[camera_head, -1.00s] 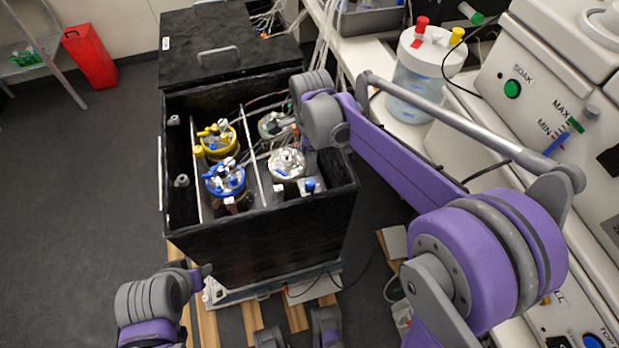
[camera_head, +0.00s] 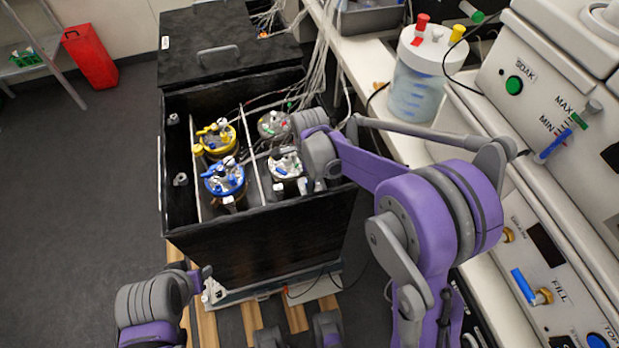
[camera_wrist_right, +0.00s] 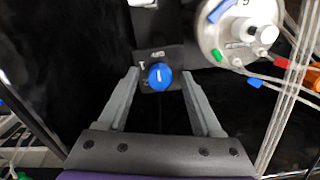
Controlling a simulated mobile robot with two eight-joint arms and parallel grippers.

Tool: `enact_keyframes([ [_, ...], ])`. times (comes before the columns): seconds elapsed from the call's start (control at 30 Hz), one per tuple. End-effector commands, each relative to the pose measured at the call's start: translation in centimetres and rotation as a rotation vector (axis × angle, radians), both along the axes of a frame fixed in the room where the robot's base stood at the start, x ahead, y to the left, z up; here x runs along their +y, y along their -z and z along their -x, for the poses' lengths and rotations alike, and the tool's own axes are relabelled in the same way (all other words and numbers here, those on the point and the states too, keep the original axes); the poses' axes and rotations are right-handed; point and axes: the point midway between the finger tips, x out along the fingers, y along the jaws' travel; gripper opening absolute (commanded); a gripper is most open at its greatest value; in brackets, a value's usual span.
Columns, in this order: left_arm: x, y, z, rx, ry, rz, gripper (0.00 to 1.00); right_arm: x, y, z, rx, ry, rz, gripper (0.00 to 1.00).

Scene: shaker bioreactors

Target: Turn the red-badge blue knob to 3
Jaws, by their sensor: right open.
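In the right wrist view a round blue knob (camera_wrist_right: 160,76) with a white pointer line sits on a dark plate (camera_wrist_right: 146,84) with small white marks. The pointer looks roughly upward in that picture; the marks are too small to read surely. I see no red badge on this knob. My right gripper (camera_wrist_right: 160,84) is open, its fingers on either side of the knob, with gaps to both. In the head view the right gripper and the knob are largely hidden by my right wrist. My left gripper (camera_head: 206,272) is low at the left, its jaws unclear.
A black box (camera_head: 255,238) holds several vessels, including yellow-ringed (camera_head: 215,138) and blue-ringed (camera_head: 225,178) ones. A metal-lidded vessel (camera_wrist_right: 240,30) and pale tubes (camera_wrist_right: 284,110) are right of the knob. A bench with a white-lidded jar (camera_head: 417,85) stands right.

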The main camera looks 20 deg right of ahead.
Motion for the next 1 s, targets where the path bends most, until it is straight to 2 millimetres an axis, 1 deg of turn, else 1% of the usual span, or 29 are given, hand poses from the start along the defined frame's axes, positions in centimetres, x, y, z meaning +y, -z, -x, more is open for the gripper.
enact_keyframes([
  [0.13,0.0,-0.01,0.0,0.0,0.0,0.0,0.5,0.0,-0.03,0.0,0.0,0.0,0.0,0.67],
  [0.17,0.0,-0.01,0.0,0.0,0.0,0.0,0.5,0.0,-0.03,0.0,0.0,0.0,0.0,0.63],
  [0.2,0.0,-0.01,0.0,0.0,0.0,0.0,0.5,0.0,-0.04,0.0,0.0,0.0,0.0,0.56],
  [0.37,0.0,-0.01,0.0,0.0,0.0,0.0,0.5,0.0,-0.05,0.0,0.0,0.0,0.0,0.27],
  [0.5,0.0,-0.01,0.0,0.0,0.0,0.0,0.5,0.01,-0.06,0.0,0.0,0.0,0.0,0.02],
  [0.53,0.0,-0.01,0.0,0.0,0.0,0.0,0.5,0.01,-0.06,0.0,0.0,0.0,0.0,0.0],
  [0.77,0.0,0.01,0.0,0.0,0.0,0.0,0.5,0.01,-0.06,0.0,0.0,-0.005,0.0,0.0],
  [1.0,0.0,0.29,0.05,0.001,0.0,0.0,0.5,0.01,-0.03,0.01,0.0,-0.073,0.0,0.0],
])
